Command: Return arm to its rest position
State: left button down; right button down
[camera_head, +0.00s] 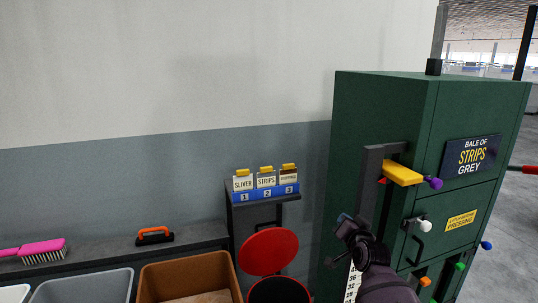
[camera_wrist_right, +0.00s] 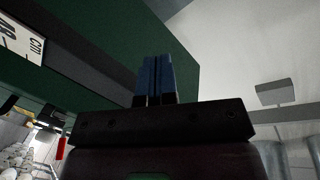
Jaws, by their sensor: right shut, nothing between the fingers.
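My right arm comes in from the bottom of the head view, and its gripper (camera_head: 346,222) is in front of the left edge of the green baling press (camera_head: 385,130). In the right wrist view the two blue fingers (camera_wrist_right: 155,78) are together, with nothing between them. The press's green side (camera_wrist_right: 120,40) fills the upper left behind them. I cannot tell from these views whether the gripper touches the press. My left gripper is not in view.
The press carries a yellow lever (camera_head: 403,173), a dark upright rail and coloured knobs close to my right arm. A red round lid (camera_head: 268,251), a brown bin (camera_head: 188,277), a grey bin (camera_head: 85,288) and a pink brush (camera_head: 42,249) are to the left. The wall above is bare.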

jog(key=s+d+f+n+g, duration=0.1)
jog(key=s+d+f+n, duration=0.1)
jog(key=s+f, duration=0.6)
jog(key=s+d+f+n+g+h+b, duration=0.1)
jog(key=s+f, duration=0.8)
jog(key=s, duration=1.2)
jog(key=s+d+f+n+g+h+b, duration=0.1)
jog(key=s+d+f+n+g, duration=0.2)
jog(key=s+f, duration=0.5)
jog(key=s, duration=0.6)
jog(key=shift+s+f, duration=0.3)
jog(key=shift+f, duration=0.1)
